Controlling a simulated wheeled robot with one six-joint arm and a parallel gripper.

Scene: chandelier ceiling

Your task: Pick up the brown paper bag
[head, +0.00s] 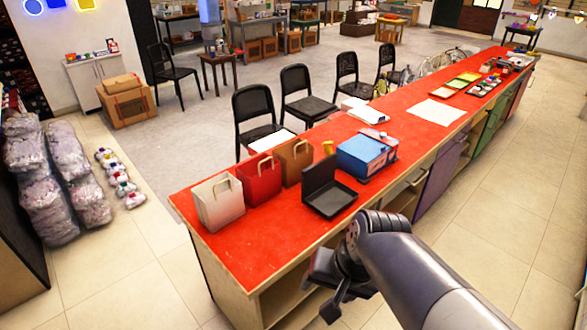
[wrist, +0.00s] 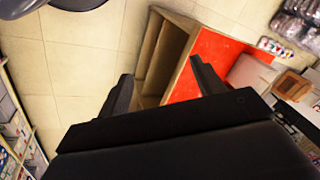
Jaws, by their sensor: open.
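The brown paper bag (head: 294,163) stands upright on the red counter (head: 240,250), with its handle up, in the head view. It is right of a red bag (head: 258,180) and a white bag (head: 217,203), close to the red one. I cannot make out the brown bag in the wrist view. My gripper (head: 328,290) hangs low in front of the counter's near side, apart from the bag. In the wrist view my gripper (wrist: 163,80) is open, its two black fingers spread and nothing between them.
A black tray-like stand (head: 330,198) and a blue box (head: 366,153) stand on the counter right of the bags. A small yellow object (head: 328,147) is behind them. Black chairs (head: 255,110) line the far side. The counter's front left corner is clear.

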